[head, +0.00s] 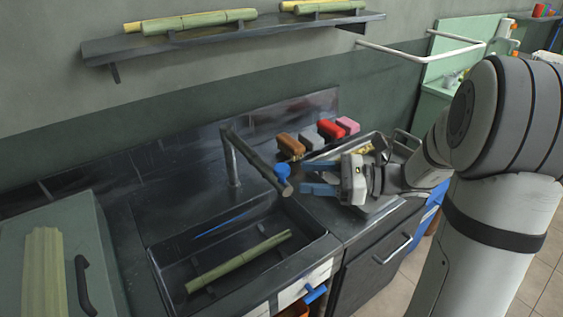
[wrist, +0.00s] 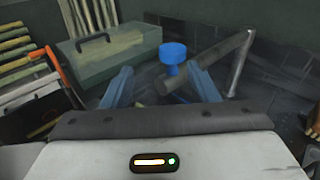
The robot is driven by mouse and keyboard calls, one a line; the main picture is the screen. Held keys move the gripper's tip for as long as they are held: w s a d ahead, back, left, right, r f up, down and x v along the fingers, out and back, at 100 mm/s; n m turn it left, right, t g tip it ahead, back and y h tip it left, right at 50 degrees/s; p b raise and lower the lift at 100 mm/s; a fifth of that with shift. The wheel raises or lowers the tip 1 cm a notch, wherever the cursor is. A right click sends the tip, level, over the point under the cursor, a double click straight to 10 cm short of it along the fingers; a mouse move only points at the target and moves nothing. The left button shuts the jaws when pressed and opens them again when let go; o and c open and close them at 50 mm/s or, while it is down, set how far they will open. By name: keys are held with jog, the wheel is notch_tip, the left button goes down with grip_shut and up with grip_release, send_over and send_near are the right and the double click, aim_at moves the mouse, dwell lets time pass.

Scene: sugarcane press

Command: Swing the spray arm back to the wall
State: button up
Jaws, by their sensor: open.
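The spray arm (head: 256,152) is a dark bar on an upright post (head: 232,165) at the back of the sink. It points out from the wall over the sink, towards the right front. A blue knob (head: 282,171) stands near its free end. My gripper (head: 302,176) is open and empty just right of the knob, its blue fingers pointing at it. In the wrist view, the knob (wrist: 173,55) appears ahead between the fingertips (wrist: 160,70), apart from both.
A green cane stalk (head: 238,260) lies in the dark sink (head: 160,268). Several coloured brushes or blocks (head: 312,137) stand by the wall behind my gripper. A metal tray (head: 385,205) lies beneath it. A green box (wrist: 115,55) with a handle is beyond the sink.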

aim_at(282, 166)
jog(key=shift+w+d+r+m+t, duration=0.1)
jog(key=shift+w+d+m+t, duration=0.2)
jog(key=shift+w+m+t, duration=0.15)
jog(key=shift+y, duration=0.3)
jog(key=a, duration=0.2)
jog(key=w+a, duration=0.1)
jog(key=a, duration=0.2)
jog(key=w+a, duration=0.1)
jog(key=a, duration=0.1)
jog(key=shift+a+p, duration=0.25)
jog(key=shift+p, duration=0.05)
jog(key=shift+r, duration=0.1)
grip_shut()
